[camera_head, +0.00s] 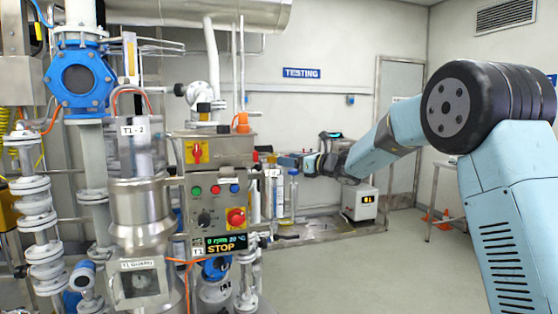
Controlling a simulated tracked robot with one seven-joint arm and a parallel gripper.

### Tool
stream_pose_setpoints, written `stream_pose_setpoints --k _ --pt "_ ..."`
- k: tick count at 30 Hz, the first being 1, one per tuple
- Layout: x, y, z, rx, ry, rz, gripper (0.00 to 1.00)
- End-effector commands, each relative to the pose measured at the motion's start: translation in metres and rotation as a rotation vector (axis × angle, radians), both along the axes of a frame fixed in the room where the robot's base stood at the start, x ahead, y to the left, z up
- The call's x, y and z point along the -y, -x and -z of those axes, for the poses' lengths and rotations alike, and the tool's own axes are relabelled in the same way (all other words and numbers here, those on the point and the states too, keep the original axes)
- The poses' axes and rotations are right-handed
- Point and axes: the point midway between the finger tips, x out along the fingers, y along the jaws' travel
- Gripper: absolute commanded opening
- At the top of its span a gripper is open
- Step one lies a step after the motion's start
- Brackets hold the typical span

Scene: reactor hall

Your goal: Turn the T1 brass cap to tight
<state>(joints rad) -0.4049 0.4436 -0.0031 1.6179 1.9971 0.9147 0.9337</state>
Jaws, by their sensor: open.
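I cannot make out a brass cap with certainty in the head view. A T1 label shows beside the lit display (220,244), which reads STOP, on the control panel (217,205). My gripper (284,160) is at the end of my arm, which reaches in from the right. It is open and points left, just right of the panel's upper box (211,150). Its fingertips are small and dark here, and I cannot tell whether they touch anything. The space behind the panel is hidden.
A steel vessel (141,205) labelled T1-2 stands left of the panel, among pipes and a blue-flanged valve (80,78). Bottles and cylinders (280,195) stand below my gripper. A white device (360,202) sits behind. The floor (400,265) at the right is mostly clear.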

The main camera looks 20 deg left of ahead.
Motion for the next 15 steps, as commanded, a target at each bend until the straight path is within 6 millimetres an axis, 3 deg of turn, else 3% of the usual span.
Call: stream_pose_setpoints --k 7,15 --pt "0.041 0.015 0.0 0.0 0.001 0.001 0.65" --pt "0.057 0.023 0.001 0.0 0.0 -0.001 0.65"
